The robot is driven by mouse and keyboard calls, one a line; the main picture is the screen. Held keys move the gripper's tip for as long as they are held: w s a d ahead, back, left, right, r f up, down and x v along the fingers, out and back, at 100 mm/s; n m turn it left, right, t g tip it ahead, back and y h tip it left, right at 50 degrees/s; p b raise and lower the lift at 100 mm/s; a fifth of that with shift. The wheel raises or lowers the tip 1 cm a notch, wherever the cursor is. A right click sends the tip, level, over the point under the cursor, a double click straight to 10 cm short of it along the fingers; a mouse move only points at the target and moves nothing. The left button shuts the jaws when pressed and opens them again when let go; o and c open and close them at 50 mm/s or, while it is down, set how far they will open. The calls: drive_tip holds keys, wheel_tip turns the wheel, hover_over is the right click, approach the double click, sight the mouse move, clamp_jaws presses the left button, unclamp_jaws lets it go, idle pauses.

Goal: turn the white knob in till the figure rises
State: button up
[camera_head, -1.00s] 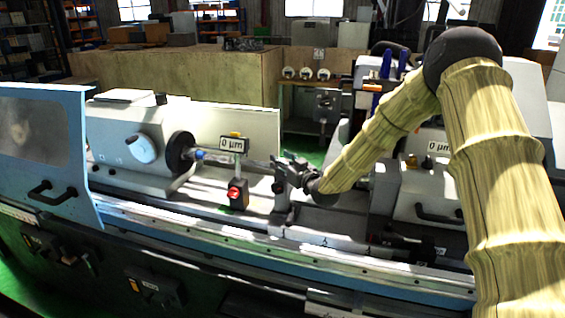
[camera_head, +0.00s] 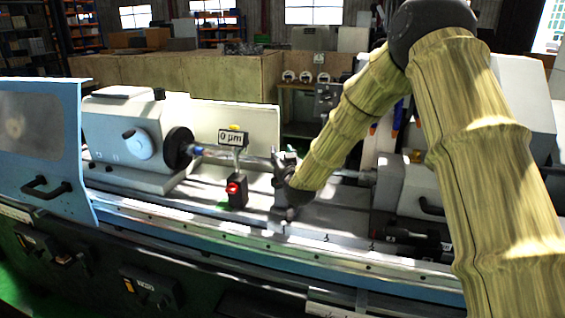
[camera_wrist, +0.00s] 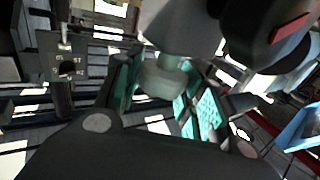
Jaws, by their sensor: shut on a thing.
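My gripper (camera_head: 284,172) is at the steady rest area of the grinder bed, right of the red-buttoned dial stand (camera_head: 237,188). In the wrist view my gripper (camera_wrist: 163,92) is shut on the pale white knob (camera_wrist: 160,78), which sits between the teal-padded fingers. In the head view the knob is hidden by my gripper. The display (camera_head: 231,137) on the dial stand reads 0 µm.
The headstock (camera_head: 135,142) with its chuck stands at the left, and the tailstock (camera_head: 405,190) at the right, partly behind my arm. A blue door panel (camera_head: 75,130) is at the far left.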

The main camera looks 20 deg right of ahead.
drive_tip(key=shift+m+g+h+b, duration=0.3)
drive_tip(key=shift+m+h+b, duration=0.35)
drive_tip(key=shift+m+h, duration=0.6)
drive_tip(key=shift+h, duration=0.75)
drive_tip(key=shift+r, duration=0.1)
drive_tip(key=o, duration=1)
drive_tip(key=shift+d, duration=0.1)
drive_tip(key=shift+o, duration=0.2)
drive_tip(key=v, duration=1.2)
drive_tip(key=shift+r, duration=0.1)
